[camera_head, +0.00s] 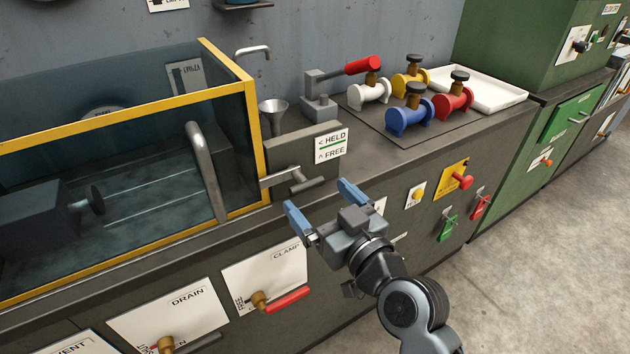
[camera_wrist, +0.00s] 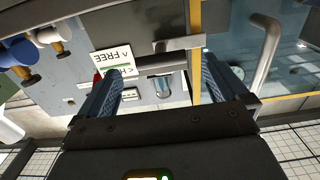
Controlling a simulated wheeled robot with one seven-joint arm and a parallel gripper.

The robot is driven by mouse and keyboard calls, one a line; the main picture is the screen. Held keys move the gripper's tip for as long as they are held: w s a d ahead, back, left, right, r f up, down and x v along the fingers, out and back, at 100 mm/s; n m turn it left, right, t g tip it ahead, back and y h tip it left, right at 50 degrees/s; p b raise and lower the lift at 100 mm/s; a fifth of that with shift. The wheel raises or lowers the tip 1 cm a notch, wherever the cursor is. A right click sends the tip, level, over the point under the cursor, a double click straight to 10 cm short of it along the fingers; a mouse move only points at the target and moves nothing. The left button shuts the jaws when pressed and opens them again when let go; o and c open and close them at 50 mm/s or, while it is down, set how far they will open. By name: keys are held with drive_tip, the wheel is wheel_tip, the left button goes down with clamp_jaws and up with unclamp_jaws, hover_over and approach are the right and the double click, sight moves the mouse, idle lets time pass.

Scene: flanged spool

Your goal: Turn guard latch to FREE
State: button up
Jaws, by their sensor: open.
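The guard latch (camera_head: 307,185) is a grey lever on a dark grey block beside the yellow-framed guard (camera_head: 252,140). Its bar points left and reaches the guard's frame, the side marked HELD on the white HELD/FREE label (camera_head: 331,146); FREE is marked with an up arrow. My gripper (camera_head: 318,197) is open and empty, with blue fingers just in front of and below the latch handle. In the wrist view, which looks upside down, the latch handle (camera_wrist: 160,86) shows between the spread fingers (camera_wrist: 160,68). I cannot tell if any finger touches it.
A bent grey guard handle (camera_head: 203,170) stands left of the latch. The CLAMP panel (camera_head: 265,275) with a red lever lies below. A funnel (camera_head: 273,112), a red-handled device (camera_head: 340,80) and several coloured spools (camera_head: 410,112) sit on the bench behind. The floor at right is clear.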

sight(309, 189)
drive_tip(key=shift+p+x, duration=0.3)
drive_tip(key=shift+x, duration=2.25)
drive_tip(key=c, duration=1.3)
